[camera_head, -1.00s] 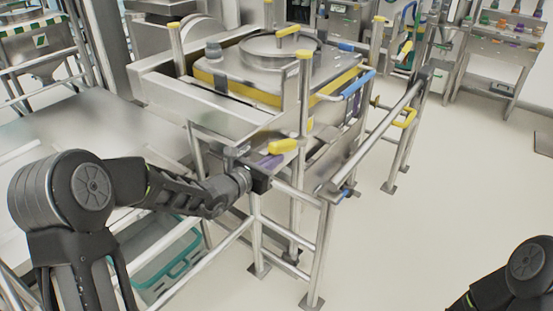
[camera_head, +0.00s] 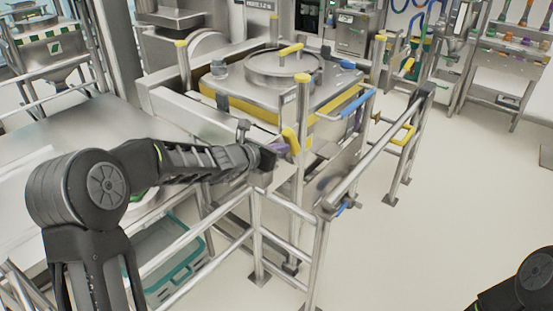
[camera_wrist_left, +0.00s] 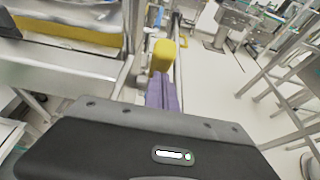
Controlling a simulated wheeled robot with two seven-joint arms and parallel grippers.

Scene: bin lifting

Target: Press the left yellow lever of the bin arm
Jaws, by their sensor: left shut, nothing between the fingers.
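The left yellow lever (camera_head: 290,139) is on the near post of the steel bin frame and stands steeply tilted. My left gripper (camera_head: 281,149), with purple fingers, is at the lever's lower left side. In the left wrist view the shut fingers (camera_wrist_left: 162,93) point at the yellow lever (camera_wrist_left: 162,54) and overlap its near end; nothing is between them. I cannot tell whether they are touching it. The bin (camera_head: 262,83) with its round lid sits in the frame. My right gripper is out of view; only part of that arm shows at lower right.
A second yellow handle (camera_head: 405,135) is on the right rail. Steel rails (camera_head: 370,150) run in front of the bin frame. A teal crate (camera_head: 170,262) is under the table (camera_head: 60,125) at left. The floor (camera_head: 450,220) at right is clear.

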